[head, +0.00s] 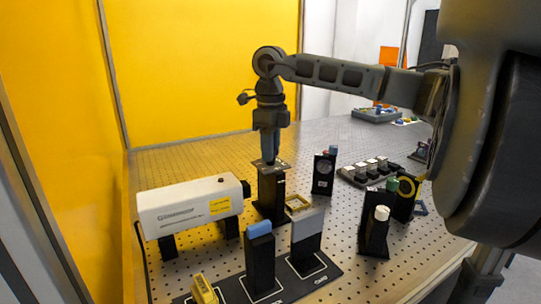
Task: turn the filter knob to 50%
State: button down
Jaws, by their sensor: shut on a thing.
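My gripper (270,161) points straight down over a black upright housing (271,192) with a light plate on its top, just right of the white laser-like box. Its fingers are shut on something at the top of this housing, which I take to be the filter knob. The knob itself is hidden by the fingers, and its scale and 50% mark cannot be read from here.
A white box (190,206) on black posts stands at left. In front are blue-topped (259,258) and grey-topped (306,240) black blocks on a dark mat. A white-knobbed post (375,232) and several other mounts stand at right on the perforated table.

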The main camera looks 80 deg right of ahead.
jog(key=m+b, duration=0.1)
jog(key=b, duration=0.1)
jog(key=m+b, duration=0.4)
jog(key=shift+f, duration=0.25)
jog(key=shift+r+m+b, duration=0.2)
jog(key=shift+m+b, duration=1.85)
jog(key=shift+m, duration=0.35)
jog(key=shift+r, duration=0.1)
jog(key=c, duration=0.9)
grip_release()
jog(key=shift+r, duration=3.85)
